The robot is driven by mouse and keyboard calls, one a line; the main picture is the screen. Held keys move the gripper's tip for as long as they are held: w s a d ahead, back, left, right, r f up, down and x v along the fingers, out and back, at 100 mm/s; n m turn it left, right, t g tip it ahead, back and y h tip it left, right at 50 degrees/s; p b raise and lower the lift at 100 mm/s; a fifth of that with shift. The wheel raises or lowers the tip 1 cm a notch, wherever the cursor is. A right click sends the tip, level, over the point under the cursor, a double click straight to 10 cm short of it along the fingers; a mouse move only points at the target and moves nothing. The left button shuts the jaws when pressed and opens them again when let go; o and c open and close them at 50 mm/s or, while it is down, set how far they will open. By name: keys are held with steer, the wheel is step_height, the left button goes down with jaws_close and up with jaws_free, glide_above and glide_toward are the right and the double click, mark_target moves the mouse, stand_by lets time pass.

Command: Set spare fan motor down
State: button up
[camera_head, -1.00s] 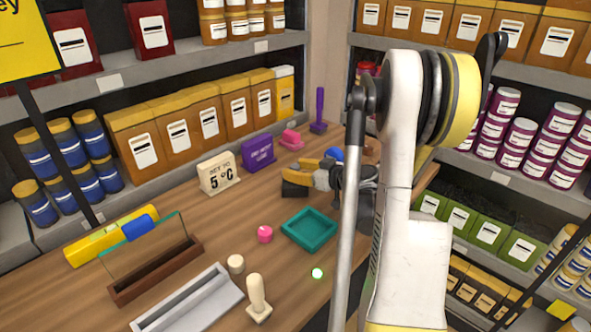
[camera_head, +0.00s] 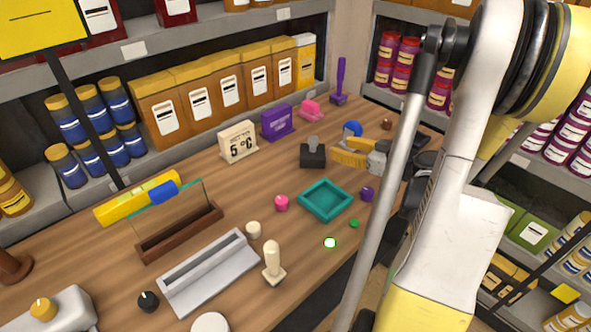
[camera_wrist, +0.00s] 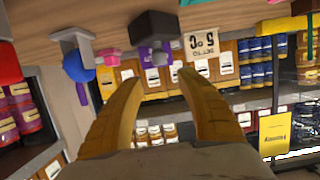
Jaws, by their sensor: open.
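The spare fan motor appears to be the dark block with a grey round stub (camera_head: 313,154), standing upright on the wooden counter in the head view. In the wrist view, which is upside down, the motor (camera_wrist: 158,26) is at the top centre, beyond the fingertips. My gripper (camera_head: 341,150) has yellow fingers and is just right of the motor in the head view. In the wrist view my gripper (camera_wrist: 160,76) is open, with nothing between its fingers. The fingers look apart from the motor.
A purple sign (camera_head: 277,122) and a 5 °C sign (camera_head: 238,142) stand behind the motor. A teal tray (camera_head: 325,200) and a pink knob (camera_head: 281,203) are in front. A blue ball (camera_head: 353,128) is near my gripper. Bare counter lies left of the motor.

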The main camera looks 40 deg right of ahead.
steer(key=w+a+r+g+y, duration=0.25)
steer(key=a+g, duration=0.25)
steer(key=a, duration=1.4)
steer(key=s+a+r+g+h, duration=0.1)
steer(key=s+a+h, duration=0.1)
steer(key=s+a, duration=0.3)
steer(key=s+a+r+m+g+h, duration=0.1)
steer(key=s+a+r, duration=0.1)
steer(key=s+a, duration=0.4)
steer(key=a, duration=0.4)
steer(key=shift+a+h, duration=0.3)
steer(key=shift+h, duration=0.05)
